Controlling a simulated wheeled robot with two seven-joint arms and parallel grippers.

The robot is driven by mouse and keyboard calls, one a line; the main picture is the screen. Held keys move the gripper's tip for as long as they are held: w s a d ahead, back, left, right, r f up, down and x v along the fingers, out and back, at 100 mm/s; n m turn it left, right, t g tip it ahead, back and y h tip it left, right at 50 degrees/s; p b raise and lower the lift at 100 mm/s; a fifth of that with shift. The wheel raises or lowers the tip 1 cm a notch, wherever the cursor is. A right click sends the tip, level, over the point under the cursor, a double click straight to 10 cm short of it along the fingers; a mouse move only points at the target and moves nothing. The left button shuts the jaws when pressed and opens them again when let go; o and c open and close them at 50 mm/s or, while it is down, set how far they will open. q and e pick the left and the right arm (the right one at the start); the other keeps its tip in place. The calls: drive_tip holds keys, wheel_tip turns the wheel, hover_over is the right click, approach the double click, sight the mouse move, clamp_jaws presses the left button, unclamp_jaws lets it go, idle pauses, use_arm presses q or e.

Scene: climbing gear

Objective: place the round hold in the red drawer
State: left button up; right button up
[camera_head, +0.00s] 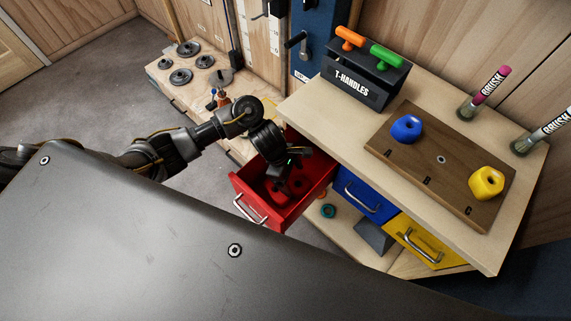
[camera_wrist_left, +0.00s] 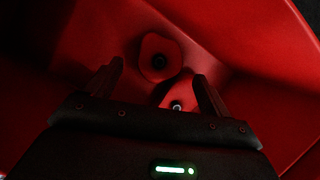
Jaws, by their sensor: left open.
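The red drawer (camera_head: 255,205) stands pulled open at the left end of the bench. Its red inside wall (camera_wrist_left: 270,50) fills the left wrist view. Two red holds lie in it: one (camera_wrist_left: 160,45) further in, with a dark centre hole, and one (camera_wrist_left: 180,92) nearer my fingers, partly hidden by the gripper body. Which of them is the round hold I cannot tell for sure. My left gripper (camera_head: 282,188) reaches down into the drawer. In the left wrist view its fingers (camera_wrist_left: 159,76) are apart, with the nearer hold visible between them and not gripped. My right gripper is not in view.
A brown board (camera_head: 425,172) on the bench carries a blue hold (camera_head: 406,129) and a yellow hold (camera_head: 487,183). The T-handle box (camera_head: 352,87) and brush holders stand behind. Blue (camera_head: 360,196) and yellow drawers (camera_head: 428,244) are closed beside the red one.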

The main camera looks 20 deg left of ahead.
use_arm(q)
drive_tip(key=v, duration=0.7)
drive_tip(key=shift+a+r+p, duration=0.2)
drive_tip(key=shift+r+p, duration=0.1)
drive_tip(key=shift+p, duration=0.15)
